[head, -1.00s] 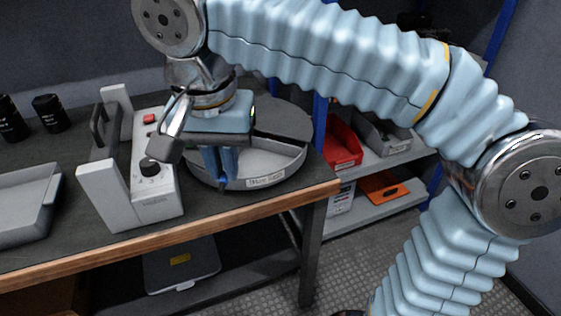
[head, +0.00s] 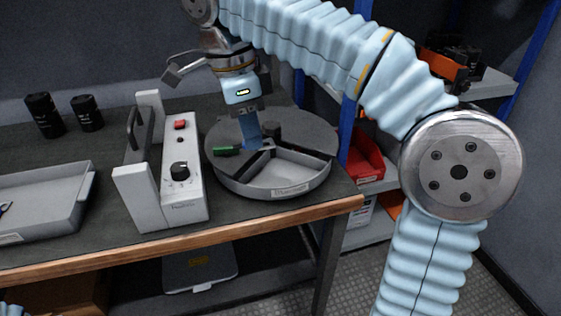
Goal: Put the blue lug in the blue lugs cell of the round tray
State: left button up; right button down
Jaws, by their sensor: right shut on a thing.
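My left gripper is out of view.
A white device (head: 185,205) with a red button and black knob stands just left of the tray. A grey bin (head: 75,195) is at far left, and two black jars (head: 88,113) (head: 44,115) stand behind. A red bin (head: 365,165) sits on the shelf right of the bench.

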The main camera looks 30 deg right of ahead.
jog(key=w+d+f, duration=0.4)
jog(key=d+f, duration=0.1)
jog(key=w+d+f, duration=0.2)
jog(key=d+f, duration=0.1)
jog(key=shift+d, duration=0.2)
jog(key=shift+w+d+f+b, duration=0.1)
jog(key=shift+d+f+b, duration=0.1)
jog(key=shift+f, duration=0.75)
jog(key=shift+d+f+b, duration=0.1)
jog(key=shift+f+b, duration=0.1)
jog(key=shift+f, duration=0.7)
jog(key=shift+f+b, duration=0.4)
jog(key=shift+f, duration=0.2)
jog(key=c, duration=1.2)
grip_release()
jog(key=shift+a, duration=0.1)
jog(key=shift+o, duration=0.2)
